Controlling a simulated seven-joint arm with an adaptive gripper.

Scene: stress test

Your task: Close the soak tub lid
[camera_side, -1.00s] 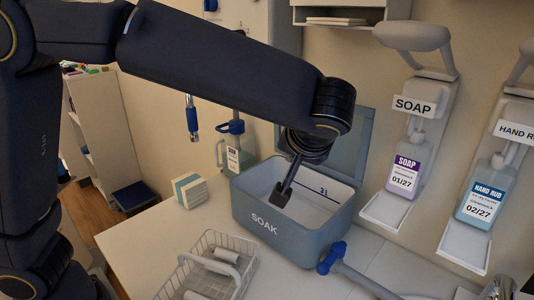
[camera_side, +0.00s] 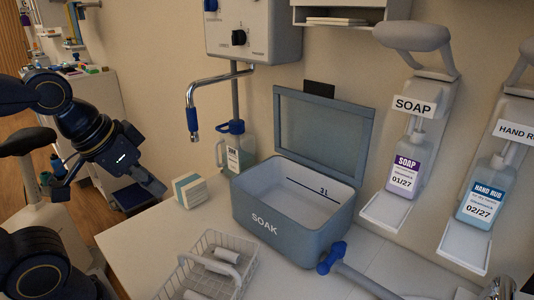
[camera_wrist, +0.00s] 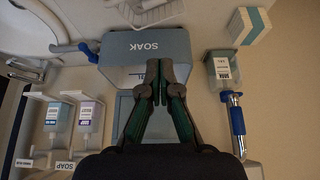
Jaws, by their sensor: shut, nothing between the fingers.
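The soak tub (camera_side: 290,235) is a blue-grey box marked SOAK on the counter, with a pale interior and a 3L line. Its lid (camera_side: 325,130) stands open, raised at the back edge near the wall. The tub also shows in the wrist view (camera_wrist: 150,46), upside down beyond the fingers.
A wire basket (camera_side: 205,265) stands in front of the tub, and a blue-headed handle (camera_side: 332,258) lies at its right front. A small box (camera_side: 190,190), a jug (camera_side: 233,155) and a tap (camera_side: 192,100) are to the left. Wall dispensers (camera_side: 405,170) hang at the right.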

